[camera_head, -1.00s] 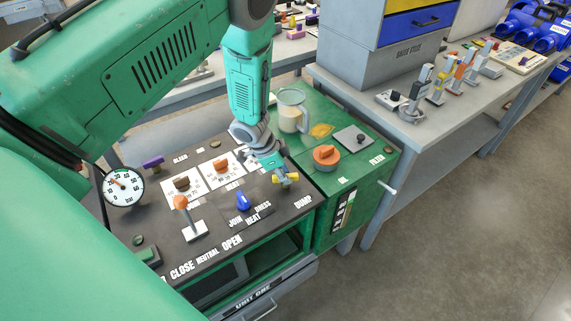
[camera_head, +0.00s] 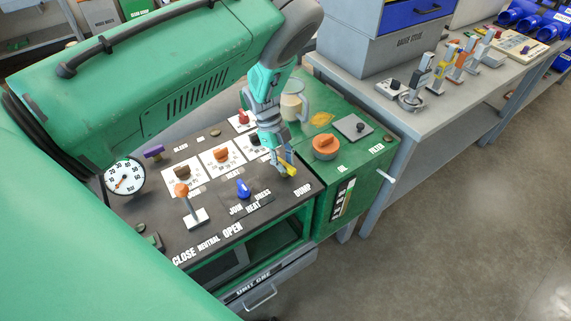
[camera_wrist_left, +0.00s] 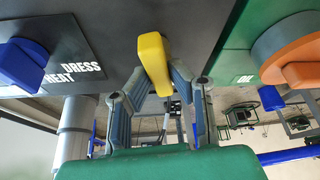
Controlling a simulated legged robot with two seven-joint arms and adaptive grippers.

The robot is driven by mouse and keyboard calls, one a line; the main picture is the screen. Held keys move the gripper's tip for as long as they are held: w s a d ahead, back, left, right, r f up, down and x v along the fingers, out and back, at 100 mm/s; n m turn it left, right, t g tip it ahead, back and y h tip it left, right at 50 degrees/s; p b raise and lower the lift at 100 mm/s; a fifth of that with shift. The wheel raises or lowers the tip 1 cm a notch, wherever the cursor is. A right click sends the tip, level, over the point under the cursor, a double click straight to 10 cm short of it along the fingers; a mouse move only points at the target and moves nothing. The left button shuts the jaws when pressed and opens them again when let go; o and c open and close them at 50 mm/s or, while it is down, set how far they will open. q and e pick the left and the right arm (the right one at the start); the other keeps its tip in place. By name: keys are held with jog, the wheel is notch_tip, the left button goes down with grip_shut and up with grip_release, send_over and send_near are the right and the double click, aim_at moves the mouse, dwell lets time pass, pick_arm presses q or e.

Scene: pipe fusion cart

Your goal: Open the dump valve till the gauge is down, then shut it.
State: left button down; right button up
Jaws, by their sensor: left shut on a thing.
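The yellow dump valve handle (camera_head: 290,170) sits at the right end of the dark panel, behind the DUMP label. My left gripper (camera_head: 281,166) comes down from above and is shut on it. In the left wrist view the yellow handle (camera_wrist_left: 154,62) stands between the fingers of my left gripper (camera_wrist_left: 163,82), running away from the camera. The handle slants front to back on the panel. The round white gauge (camera_head: 125,177) is at the panel's left end. Its needle points to the lower left, near the low end of the scale. My right gripper is not in view.
A blue knob (camera_head: 243,188), an orange-topped lever (camera_head: 183,192) and several dial knobs stand on the panel near the gripper. A green cabinet top to the right holds a clear jug (camera_head: 293,103) and an orange cap (camera_head: 325,147). A grey bench (camera_head: 398,121) stands beyond.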

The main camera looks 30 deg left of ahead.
pick_arm(q)
jog(key=shift+w+a+m, duration=0.1)
jog(key=shift+a+m, duration=0.1)
jog(key=shift+m, duration=0.4)
jog(key=shift+r, duration=0.1)
jog(key=c, duration=1.5)
grip_release()
jog(key=shift+a, duration=0.1)
jog(key=shift+g, duration=0.3)
jog(key=v, duration=1.1)
jog(key=shift+w+a+r, duration=0.15)
jog(key=shift+a+r, duration=0.1)
